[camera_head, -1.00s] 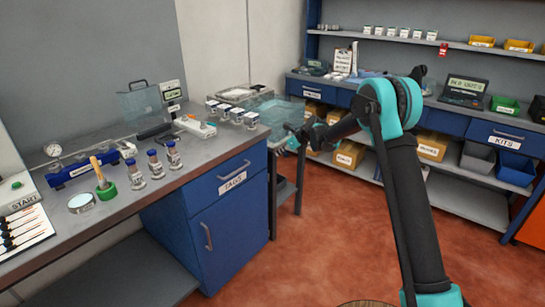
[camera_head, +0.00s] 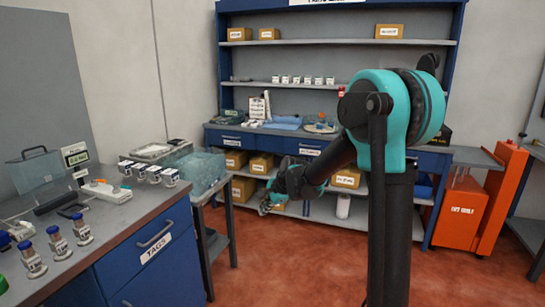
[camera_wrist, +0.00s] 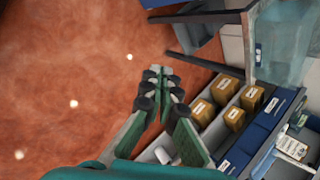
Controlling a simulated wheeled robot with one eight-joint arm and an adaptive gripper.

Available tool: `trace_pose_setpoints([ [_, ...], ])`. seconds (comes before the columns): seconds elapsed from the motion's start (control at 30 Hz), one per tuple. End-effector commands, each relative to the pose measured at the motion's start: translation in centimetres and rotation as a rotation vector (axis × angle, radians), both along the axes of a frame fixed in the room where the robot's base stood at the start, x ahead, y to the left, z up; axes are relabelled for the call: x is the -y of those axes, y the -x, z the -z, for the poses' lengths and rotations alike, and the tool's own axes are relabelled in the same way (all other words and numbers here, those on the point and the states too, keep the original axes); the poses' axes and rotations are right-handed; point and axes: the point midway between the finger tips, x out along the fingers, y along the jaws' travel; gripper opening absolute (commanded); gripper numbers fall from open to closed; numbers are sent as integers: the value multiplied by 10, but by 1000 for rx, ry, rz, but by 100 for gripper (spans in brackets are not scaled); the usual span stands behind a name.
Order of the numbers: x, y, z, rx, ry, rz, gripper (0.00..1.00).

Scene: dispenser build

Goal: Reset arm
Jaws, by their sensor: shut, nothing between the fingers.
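My arm (camera_head: 378,190) stands upright at the right of the head view, with its forearm reaching left and away from me. My gripper (camera_head: 266,204) is at the end of it, in front of the lower shelf of the back workbench. In the wrist view my gripper (camera_wrist: 162,72) has its fingertips together, with nothing between them. It is in free air above the red floor and touches nothing that I can see.
A grey counter with a blue TAGS cabinet (camera_head: 155,262) stands at the left, with several blue-capped vials on it. A small side table holds a clear bin (camera_head: 200,170). The blue shelving bench (camera_head: 225,138) is behind. An orange cabinet (camera_head: 468,212) stands right. Red floor is open between.

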Motion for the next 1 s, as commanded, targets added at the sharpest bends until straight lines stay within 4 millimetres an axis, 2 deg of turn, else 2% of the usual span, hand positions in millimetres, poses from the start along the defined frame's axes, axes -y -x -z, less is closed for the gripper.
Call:
trace_pose_setpoints([
  [0.03, 23, 20, -1, 32, 53, -48, 0],
  [0.1, 50, 45, 1, 77, 131, -130, 0],
  [0.3, 120, 124, 14, 171, 354, -374, 0],
  [0.5, 179, 208, 38, 220, 567, -630, 0],
  [0.6, 200, 245, 52, 229, 653, -747, 0],
  [0.7, 215, 272, 64, 231, 717, -840, 0],
  [0.8, 224, 290, 72, 230, 755, -901, 0],
  [1.0, 228, 297, 76, 228, 775, -932, 0],
])
